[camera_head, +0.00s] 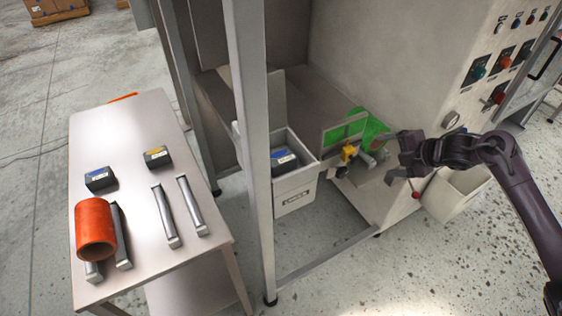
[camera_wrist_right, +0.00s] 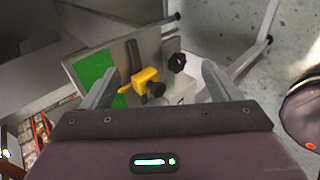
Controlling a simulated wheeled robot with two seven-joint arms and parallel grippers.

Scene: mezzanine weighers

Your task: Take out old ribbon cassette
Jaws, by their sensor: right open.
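My right gripper (camera_head: 402,168) is open and empty beside the machine, to the right of a yellow part (camera_head: 349,153) by a green panel (camera_head: 345,133). In the right wrist view the yellow part (camera_wrist_right: 146,80), with black knobs, shows between and beyond the open fingers (camera_wrist_right: 158,88); the fingers do not appear to touch it. Another blue-labelled block (camera_head: 284,158) sits in a grey bin. I cannot tell which is the old ribbon cassette. My left gripper is not in view.
The steel table (camera_head: 130,120) at left holds an orange roll (camera_head: 95,228) and several grey bars. A metal post (camera_head: 255,150) stands between the table and the grey bin (camera_head: 296,190). A pale bin (camera_head: 452,195) stands below my right arm.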

